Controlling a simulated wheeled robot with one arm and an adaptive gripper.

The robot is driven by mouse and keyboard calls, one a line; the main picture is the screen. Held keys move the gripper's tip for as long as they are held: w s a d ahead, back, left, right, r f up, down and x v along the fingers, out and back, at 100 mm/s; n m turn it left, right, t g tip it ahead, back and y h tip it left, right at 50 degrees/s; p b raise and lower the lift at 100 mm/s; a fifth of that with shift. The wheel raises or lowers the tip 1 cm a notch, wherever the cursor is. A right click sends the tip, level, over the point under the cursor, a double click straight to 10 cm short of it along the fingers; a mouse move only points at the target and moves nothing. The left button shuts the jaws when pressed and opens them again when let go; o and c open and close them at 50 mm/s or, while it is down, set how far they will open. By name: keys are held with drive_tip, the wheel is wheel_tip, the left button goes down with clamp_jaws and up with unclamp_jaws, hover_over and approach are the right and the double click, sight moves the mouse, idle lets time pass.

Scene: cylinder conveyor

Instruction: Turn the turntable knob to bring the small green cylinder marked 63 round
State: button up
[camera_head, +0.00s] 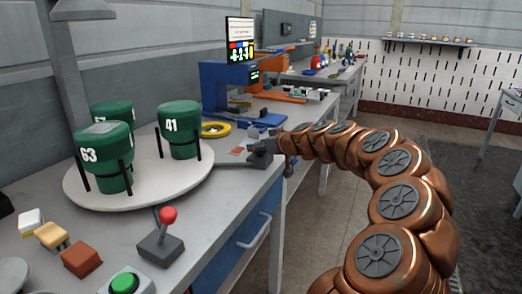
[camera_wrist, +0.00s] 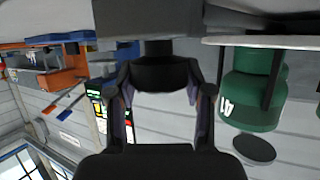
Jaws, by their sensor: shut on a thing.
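The turntable (camera_head: 150,190) is a white disc on the workbench at left in the head view. The small green cylinder marked 63 (camera_head: 104,170) stands upright at its front left, held between black posts. A green cylinder marked 41 (camera_head: 181,130) stands at its right and shows upside down in the wrist view (camera_wrist: 252,90). My gripper (camera_head: 262,148) is at the bench edge, right of the turntable. In the wrist view my gripper (camera_wrist: 163,78) is shut on the dark turntable knob (camera_wrist: 160,72).
A red-balled lever (camera_head: 168,216), a green button (camera_head: 124,283) and several small blocks (camera_head: 54,236) occupy the near bench. A yellow ring (camera_head: 215,129) and a blue machine (camera_head: 228,90) stand beyond the turntable. Open floor lies to the right.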

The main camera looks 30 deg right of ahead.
drive_tip(key=m+h+p, duration=0.1)
drive_tip(key=m+h, duration=0.1)
drive_tip(key=shift+h, duration=0.3)
drive_tip(key=m+h+p, duration=0.2)
drive_tip(key=p, duration=0.1)
drive_tip(key=shift+r, duration=0.1)
drive_tip(key=m+g+h+p, duration=0.1)
drive_tip(key=m+h+p, duration=0.1)
drive_tip(key=p, duration=0.3)
drive_tip(key=shift+m+h, duration=0.3)
drive_tip(key=shift+h, duration=0.2)
drive_tip(key=m+g+h+p, duration=0.1)
drive_tip(key=p, duration=0.4)
drive_tip(key=shift+a+m+h, duration=0.1)
drive_tip(key=shift+m+h, duration=0.2)
drive_tip(key=shift+m, duration=0.1)
drive_tip(key=m+g+h+p, duration=0.1)
drive_tip(key=p, duration=0.3)
drive_tip(key=shift+f+m+g+h+p, duration=0.3)
drive_tip(key=shift+f+p, duration=0.05)
drive_tip(key=shift+p, duration=0.25)
drive_tip(key=o, duration=0.9)
drive_tip(key=shift+o, duration=1.3)
drive_tip(key=shift+r, duration=0.1)
